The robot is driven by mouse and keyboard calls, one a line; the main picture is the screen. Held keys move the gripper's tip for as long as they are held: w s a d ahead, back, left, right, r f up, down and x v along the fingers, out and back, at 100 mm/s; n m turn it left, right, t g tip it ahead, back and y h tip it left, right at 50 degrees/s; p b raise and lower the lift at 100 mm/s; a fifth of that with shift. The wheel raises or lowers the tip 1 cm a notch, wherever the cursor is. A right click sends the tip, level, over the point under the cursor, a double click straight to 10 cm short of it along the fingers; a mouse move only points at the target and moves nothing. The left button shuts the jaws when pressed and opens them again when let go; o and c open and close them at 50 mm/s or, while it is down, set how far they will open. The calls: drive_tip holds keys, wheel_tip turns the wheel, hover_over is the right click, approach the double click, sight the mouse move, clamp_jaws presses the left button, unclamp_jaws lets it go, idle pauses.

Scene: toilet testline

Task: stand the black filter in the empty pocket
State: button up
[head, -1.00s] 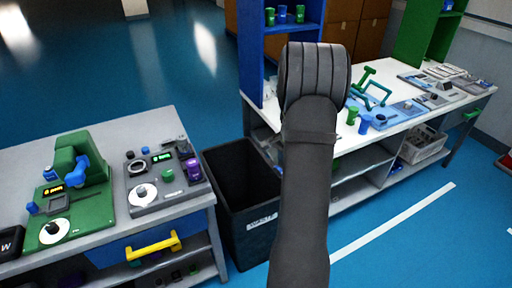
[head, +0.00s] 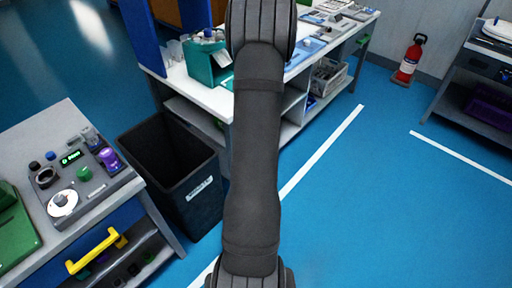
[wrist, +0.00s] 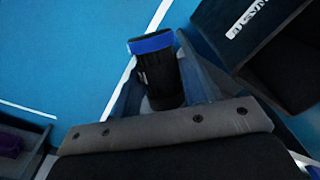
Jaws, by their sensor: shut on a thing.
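In the wrist view, my gripper (wrist: 162,82) is shut on the black filter (wrist: 160,78), a dark cylinder with a blue band at its far end. The filter sticks out past the fingers, over blue floor. In the head view my arm fills the middle, and neither the fingers nor the filter can be made out. I cannot pick out the empty pocket in either view.
A black bin (head: 190,190) stands between the grey left bench (head: 65,125) and the white-topped bench (head: 215,98). A teal unit (head: 205,65) sits on the white top.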

drive_tip(key=w+a+r+n+t+y, duration=0.1)
drive_tip(key=w+a+r+n+y, duration=0.2)
drive_tip(key=a+n, duration=0.8)
drive_tip(key=w+a+r+n+t+y, duration=0.1)
drive_tip(key=w+a+n+y, duration=0.3)
drive_tip(key=a, duration=1.5)
drive_tip(key=s+a+r+n+g+y, duration=0.3)
drive_tip(key=s+a+r+n+g, duration=0.15)
drive_tip(key=a, duration=0.75)
drive_tip(key=s+a+r+n+g+y, duration=0.25)
drive_tip(key=a+r+n+g, duration=0.3)
drive_tip(key=a, duration=0.65)
drive_tip(key=shift+m+g, duration=0.3)
drive_tip(key=shift+g, duration=0.1)
drive_tip(key=shift+a+f, duration=0.1)
drive_tip(key=shift+f, duration=2.65)
drive_tip(key=shift+f, duration=0.2)
drive_tip(key=o, duration=1.2)
drive_tip(key=shift+c, duration=0.2)
drive_tip(key=v, duration=1.7)
drive_tip(key=shift+r, duration=0.25)
